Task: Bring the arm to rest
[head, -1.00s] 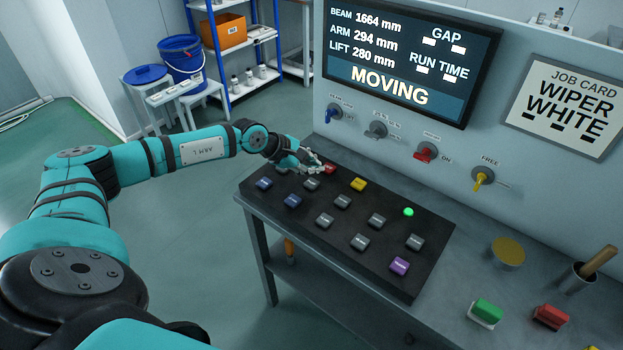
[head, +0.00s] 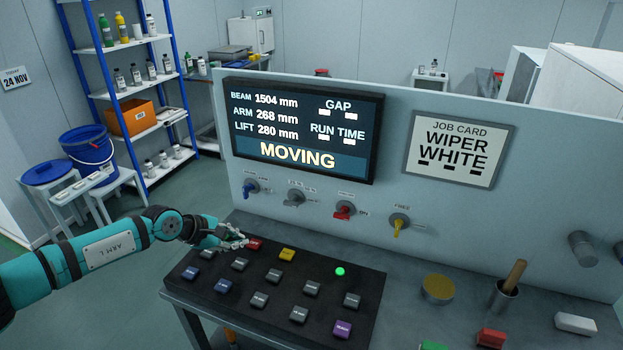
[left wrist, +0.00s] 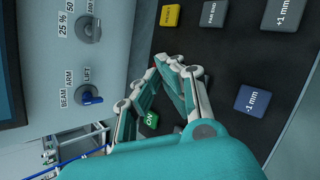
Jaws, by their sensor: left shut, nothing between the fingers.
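My left gripper (head: 240,242) is shut and empty, low over the back left of the black button panel (head: 330,327). Its fingertips are beside the red button (head: 255,245); I cannot tell whether they touch it. In the left wrist view the closed fingers (left wrist: 178,66) point towards the yellow button (left wrist: 170,15), with a green ON button (left wrist: 151,120) partly showing next to them. My left arm (head: 110,250) reaches in from the left. The screen (head: 300,135) reads MOVING, beam 1504 mm, arm 268 mm, lift 280 mm. My right gripper is not in view.
A row of knobs, blue (head: 250,188), grey (head: 294,198), red (head: 344,211) and yellow (head: 398,224), is on the upright panel behind. A cup with a wooden handle (head: 505,295) and a round tan disc (head: 437,289) are to the right. Stools (head: 90,180) stand at left.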

